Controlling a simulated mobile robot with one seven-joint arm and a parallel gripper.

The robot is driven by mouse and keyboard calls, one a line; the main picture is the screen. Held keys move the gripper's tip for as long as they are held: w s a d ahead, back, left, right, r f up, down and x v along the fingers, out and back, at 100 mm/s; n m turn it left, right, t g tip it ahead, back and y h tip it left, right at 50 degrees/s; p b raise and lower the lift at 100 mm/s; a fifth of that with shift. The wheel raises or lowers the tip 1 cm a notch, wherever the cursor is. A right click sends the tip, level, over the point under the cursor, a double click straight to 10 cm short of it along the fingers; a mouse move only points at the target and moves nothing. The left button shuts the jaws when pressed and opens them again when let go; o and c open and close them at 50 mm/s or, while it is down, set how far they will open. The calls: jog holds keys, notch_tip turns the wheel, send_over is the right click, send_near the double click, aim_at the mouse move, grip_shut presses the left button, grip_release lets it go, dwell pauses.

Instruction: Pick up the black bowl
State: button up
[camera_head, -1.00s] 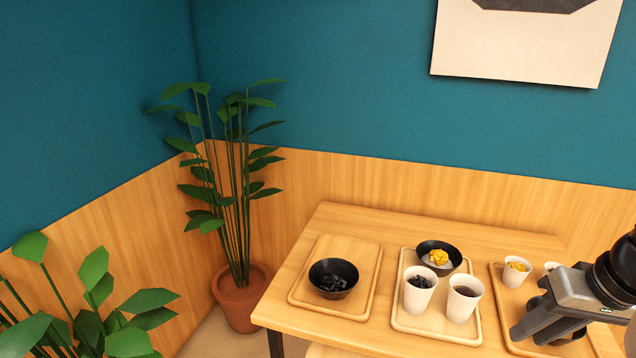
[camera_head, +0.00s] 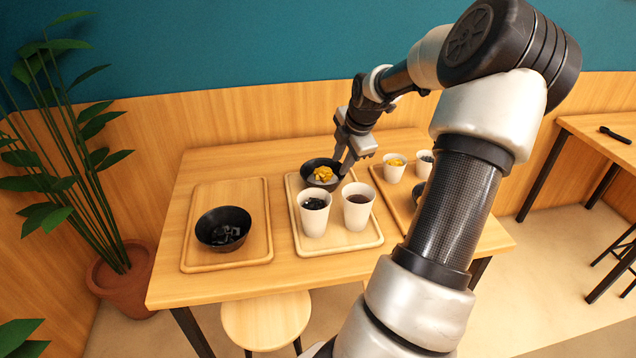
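One black bowl (camera_head: 209,236) with dark cubes in it sits on the left wooden tray (camera_head: 262,243). A second black bowl (camera_head: 309,181) with a yellow topping (camera_head: 322,174) sits at the back of the middle tray (camera_head: 343,241). A third dark bowl (camera_head: 418,190) on the right tray is partly hidden by my arm. My gripper (camera_head: 343,170) points down at the right rim of the bowl with the yellow topping. I cannot tell whether it touches the rim or how far its fingers are apart.
Two white cups, a left one (camera_head: 314,221) and a right one (camera_head: 357,212), stand in front of the second bowl. White cups (camera_head: 394,172) also stand on the right tray (camera_head: 383,181). A stool (camera_head: 265,320) stands before the table. A potted plant (camera_head: 125,285) is at left.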

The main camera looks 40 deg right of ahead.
aim_at(330, 185)
jog(key=b+x, duration=0.4)
jog(key=x, duration=1)
jog(key=shift+w+a, duration=0.1)
jog(key=shift+a, duration=0.05)
jog(key=shift+r, duration=0.1)
grip_shut()
